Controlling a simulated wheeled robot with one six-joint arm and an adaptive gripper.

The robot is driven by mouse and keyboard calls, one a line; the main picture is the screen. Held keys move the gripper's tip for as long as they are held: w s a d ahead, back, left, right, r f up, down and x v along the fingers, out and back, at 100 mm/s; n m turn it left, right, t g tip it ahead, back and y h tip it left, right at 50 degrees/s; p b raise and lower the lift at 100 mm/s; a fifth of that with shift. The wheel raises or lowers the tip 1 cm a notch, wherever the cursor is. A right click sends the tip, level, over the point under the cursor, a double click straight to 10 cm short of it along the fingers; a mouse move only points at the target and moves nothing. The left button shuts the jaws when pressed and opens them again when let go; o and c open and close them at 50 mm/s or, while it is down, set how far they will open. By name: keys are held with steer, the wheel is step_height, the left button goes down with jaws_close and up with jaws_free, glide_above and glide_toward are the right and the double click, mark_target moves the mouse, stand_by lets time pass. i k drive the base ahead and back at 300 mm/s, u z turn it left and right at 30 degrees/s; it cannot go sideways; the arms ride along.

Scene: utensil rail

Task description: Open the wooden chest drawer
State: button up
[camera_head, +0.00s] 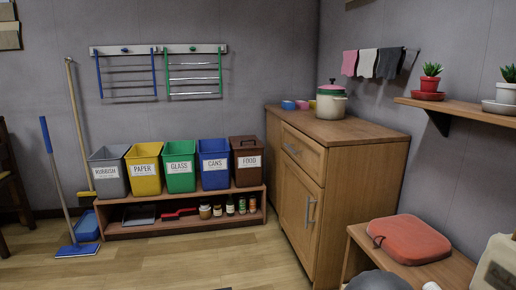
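The wooden chest (365,185) stands against the right wall near the corner. Its drawer (303,151) is at the top of its front face and has a metal bar handle (292,150). The drawer looks shut, flush with the front. Below it is a cupboard door (300,210) with an upright metal handle (310,211), also shut. My gripper is not in view.
A pot (331,103) and small bowls (296,105) stand on the chest. Left of it, several labelled bins top a low shelf (180,225). A bench with a red cushion (408,239) is at front right. Floor (190,265) before the chest is clear.

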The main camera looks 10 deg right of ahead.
mark_target(311, 156)
steer(key=u, duration=0.3)
steer(key=i, duration=0.95)
steer(key=z, duration=0.2)
